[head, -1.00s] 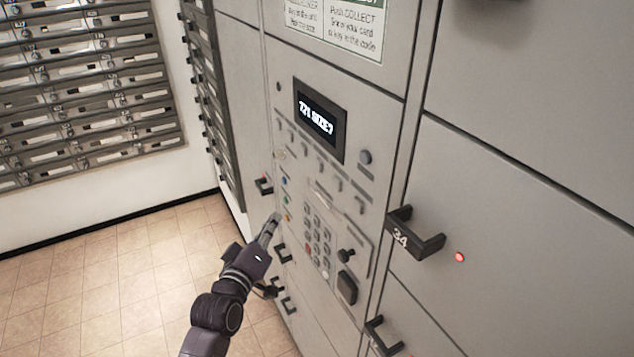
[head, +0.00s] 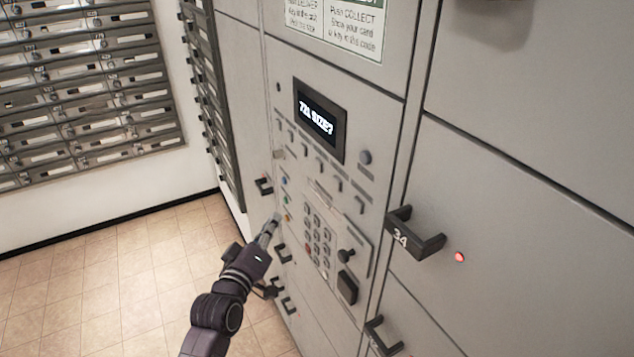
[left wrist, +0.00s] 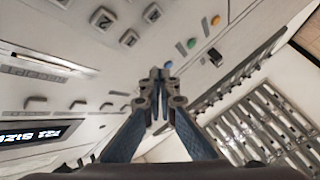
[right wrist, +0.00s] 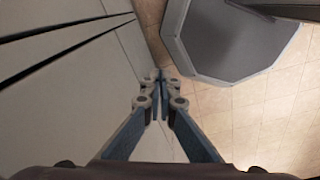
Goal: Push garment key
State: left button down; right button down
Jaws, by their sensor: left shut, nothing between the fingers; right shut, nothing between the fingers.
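A grey locker control panel (head: 350,225) carries a small column of coloured keys, among them a blue key (head: 285,182), a green key (head: 287,198) and an orange key (head: 288,216). I cannot read which is the garment key. My left gripper (head: 274,222) is shut and empty, its tips just left of the orange key; contact cannot be told. In the left wrist view, the shut fingertips (left wrist: 160,72) point at the panel, with the blue key (left wrist: 169,33) and green key (left wrist: 191,43) beyond. My right gripper (right wrist: 160,75) is shut and empty, seen only in the right wrist view.
A lit display (head: 319,121) reads "721 SIZE?". A number keypad (head: 318,242) is right of the coloured keys. Locker handles, one marked 34 (head: 414,236), stick out. Mailboxes (head: 80,85) line the left wall.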

dwell(0.5)
pick_arm(q)
jog(key=s+a+f+m+g+b, duration=0.1)
jog(key=s+f+g+b, duration=0.3)
jog(key=f, duration=1.1)
jog(key=s+f+m+g+y+b, duration=0.15)
jog(key=s+f, duration=0.45)
jog(key=f, duration=0.8)
jog(key=s+a+f+m+g+b, duration=0.15)
jog(key=s+f, duration=0.45)
jog(key=f, duration=0.9)
jog(key=s+a+f+m+g+b, duration=0.2)
jog(key=s+f+m+g+b, duration=0.25)
jog(key=s+f, duration=1.65)
jog(key=s+a+f+m+g+b, duration=0.1)
jog(key=s+f, duration=0.3)
jog(key=s, duration=0.5)
jog(key=s+a+f+g+y+b, duration=0.1)
jog(key=s+a+f+g+b, duration=0.1)
jog(key=s, duration=0.8)
jog(key=shift+s+f+m+g, duration=0.25)
jog(key=shift+f+m+g, duration=0.1)
jog(key=shift+f+g, duration=0.5)
jog(key=shift+s+y, duration=0.1)
jog(key=shift+y, duration=0.15)
